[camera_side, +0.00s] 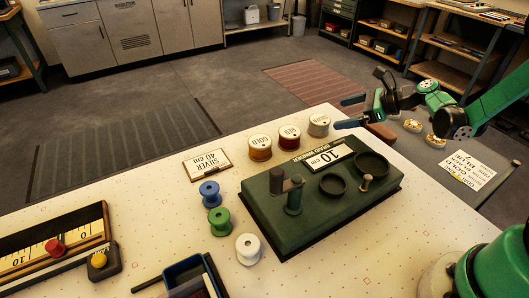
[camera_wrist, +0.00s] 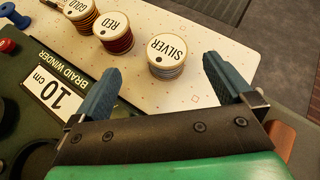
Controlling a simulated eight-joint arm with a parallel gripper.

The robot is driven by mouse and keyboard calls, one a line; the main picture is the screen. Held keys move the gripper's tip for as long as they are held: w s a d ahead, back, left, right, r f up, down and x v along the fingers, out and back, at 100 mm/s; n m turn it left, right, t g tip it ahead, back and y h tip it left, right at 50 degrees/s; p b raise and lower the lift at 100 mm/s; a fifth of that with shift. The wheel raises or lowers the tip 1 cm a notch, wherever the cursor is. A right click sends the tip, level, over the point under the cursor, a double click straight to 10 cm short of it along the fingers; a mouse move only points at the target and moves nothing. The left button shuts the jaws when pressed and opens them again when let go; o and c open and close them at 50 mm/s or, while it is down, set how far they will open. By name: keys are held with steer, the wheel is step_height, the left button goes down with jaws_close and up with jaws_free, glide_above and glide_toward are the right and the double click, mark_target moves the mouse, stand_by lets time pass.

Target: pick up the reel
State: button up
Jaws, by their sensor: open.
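Three labelled reels stand at the table's far edge: the gold reel (camera_side: 260,149), the red reel (camera_side: 289,139) and the silver reel (camera_side: 319,126). In the wrist view the silver reel (camera_wrist: 167,57) appears between my fingertips, and the red reel (camera_wrist: 114,33) and gold reel (camera_wrist: 80,14) are to its left. My gripper (camera_side: 349,112) is open and empty, to the right of the silver reel in the side view. In the wrist view the fingers of my gripper (camera_wrist: 161,68) are spread wide. No contact with the reel shows.
The dark green braid winder (camera_side: 320,195) with pegs and round dishes is close to the reels. A card (camera_side: 207,163) reads "SILVER 40 cm". Blue (camera_side: 209,193), green (camera_side: 218,221) and white (camera_side: 249,249) spools stand left of the winder. A ruler board (camera_side: 50,255) is at front left.

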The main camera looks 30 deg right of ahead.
mark_target(319, 119)
steer(key=shift+w+d+f+m+t, duration=0.1)
steer(key=shift+d+f+m+t, duration=0.25)
steer(key=shift+f+m, duration=0.35)
steer(key=shift+x, duration=2.65)
steer(key=shift+r, duration=0.2)
steer(key=c, duration=1.4)
steer(key=shift+r, duration=0.1)
